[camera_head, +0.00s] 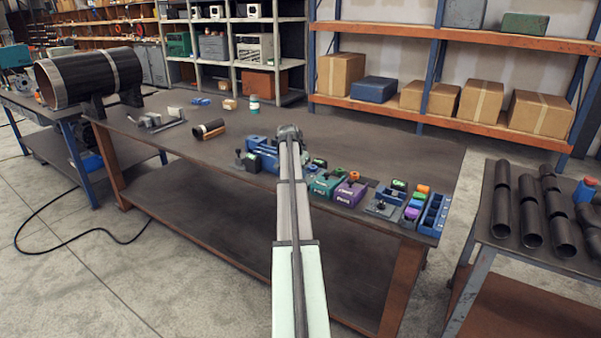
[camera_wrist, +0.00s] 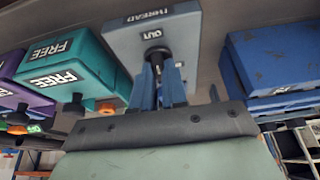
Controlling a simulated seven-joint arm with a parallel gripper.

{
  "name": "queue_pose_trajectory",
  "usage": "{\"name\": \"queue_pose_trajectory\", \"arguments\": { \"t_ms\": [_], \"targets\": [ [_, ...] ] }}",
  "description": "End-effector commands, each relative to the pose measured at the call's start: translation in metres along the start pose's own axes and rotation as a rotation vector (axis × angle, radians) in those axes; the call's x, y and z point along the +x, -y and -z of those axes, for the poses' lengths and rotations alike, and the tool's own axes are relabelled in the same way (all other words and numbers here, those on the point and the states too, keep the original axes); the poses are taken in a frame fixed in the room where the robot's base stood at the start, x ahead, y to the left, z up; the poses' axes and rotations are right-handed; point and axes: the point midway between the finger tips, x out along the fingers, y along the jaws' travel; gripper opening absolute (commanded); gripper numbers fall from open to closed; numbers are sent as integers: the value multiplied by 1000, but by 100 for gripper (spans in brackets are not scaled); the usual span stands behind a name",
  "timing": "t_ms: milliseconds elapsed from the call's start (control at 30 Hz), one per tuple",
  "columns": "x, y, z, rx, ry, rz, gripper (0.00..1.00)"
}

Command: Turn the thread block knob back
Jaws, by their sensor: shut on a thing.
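The thread block (camera_wrist: 187,38) is grey-blue and sits at the top centre of the wrist view, with the labels "THREAD" and "OUT" on its face. Its dark knob (camera_wrist: 156,56) stands out from the face just by the word OUT. My gripper (camera_wrist: 158,72) has its two blue fingers closed on the knob's end. In the head view my arm reaches over the bench and covers the thread block and the fingertips.
A teal block (camera_wrist: 70,62) marked FREE and a purple block (camera_wrist: 30,98) stand to the left in the wrist view. A blue block (camera_wrist: 275,65) is close on the right. The workbench (camera_head: 400,150) is clear behind the row of blocks.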

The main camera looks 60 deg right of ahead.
Motion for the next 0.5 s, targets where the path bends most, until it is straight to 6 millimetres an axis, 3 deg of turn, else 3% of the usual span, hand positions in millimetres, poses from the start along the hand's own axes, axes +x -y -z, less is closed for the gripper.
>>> {"name": "queue_pose_trajectory", "arguments": {
  "t_ms": [500],
  "targets": [
    [0, 0, -1, -42, 3, 17, 0]
  ]
}}
